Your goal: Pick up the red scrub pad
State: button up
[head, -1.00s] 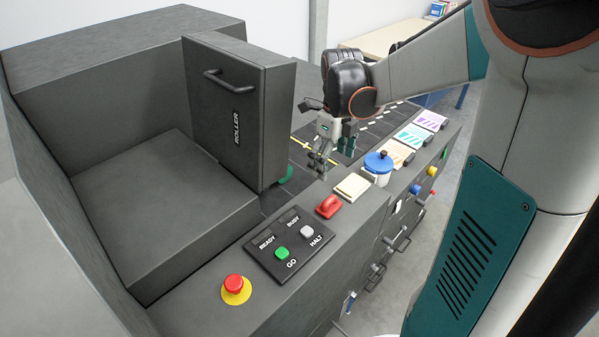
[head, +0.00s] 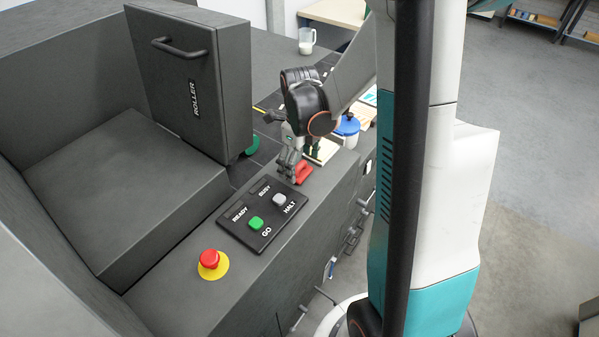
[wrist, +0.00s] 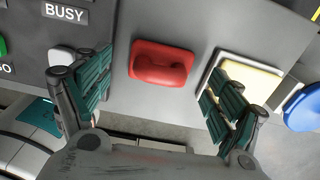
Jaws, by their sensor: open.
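The red scrub pad (wrist: 161,63) lies on the grey console top. In the wrist view it sits between my gripper's two spread fingers, a little beyond their tips. My gripper (wrist: 155,88) is open and empty. In the head view my gripper (head: 289,166) hangs just left of the red scrub pad (head: 303,173) and hides part of it. I cannot tell the exact height of the fingertips above the console.
A pale pad in a tray (wrist: 246,77) lies right of the scrub pad, partly behind one finger. A blue-lidded pot (head: 347,127) stands beyond it. The button panel (head: 264,214) and red emergency button (head: 210,259) are nearer. The roller housing (head: 190,90) rises at left.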

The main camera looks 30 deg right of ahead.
jog(key=shift+w+f, duration=0.1)
jog(key=shift+f, duration=0.6)
jog(key=c, duration=1.3)
jog(key=shift+o, duration=0.2)
jog(key=shift+r, duration=0.1)
jog(key=shift+r, duration=0.5)
jog(key=c, duration=0.3)
notch_tip(320, 180, up, 27)
jog(key=p, duration=0.4)
jog(key=shift+c, duration=0.2)
